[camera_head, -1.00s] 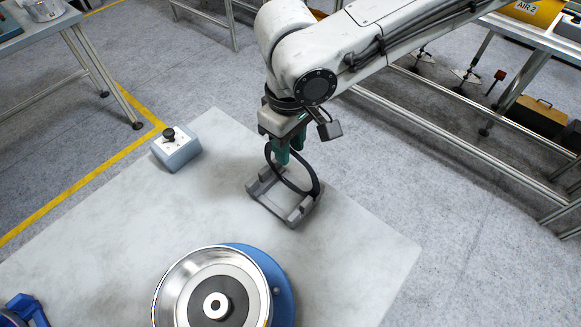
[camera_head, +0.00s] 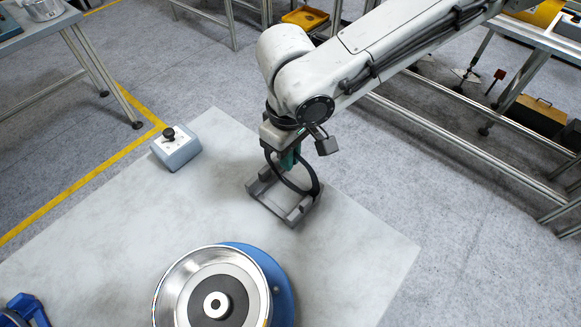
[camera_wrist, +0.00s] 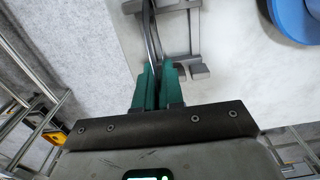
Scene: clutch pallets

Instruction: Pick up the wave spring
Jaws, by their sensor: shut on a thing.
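The wave spring (camera_head: 309,190) is a thin dark ring standing tilted in a grey cradle (camera_head: 290,214) on the pale table. My gripper (camera_head: 288,162) is at the ring's upper left part, over the cradle. In the wrist view the green fingers of my gripper (camera_wrist: 158,72) are shut on the rim of the wave spring (camera_wrist: 151,32), which runs up between them. The cradle (camera_wrist: 186,5) shows behind it there. The ring's lower part is within the cradle; I cannot tell whether it touches the cradle's floor.
A blue fixture with a silver clutch bowl (camera_head: 176,283) stands at the front of the table (camera_head: 130,225). A grey box with a black knob (camera_head: 176,148) is at the left back. Blue parts (camera_head: 24,310) lie at the front left. Table right of the cradle is clear.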

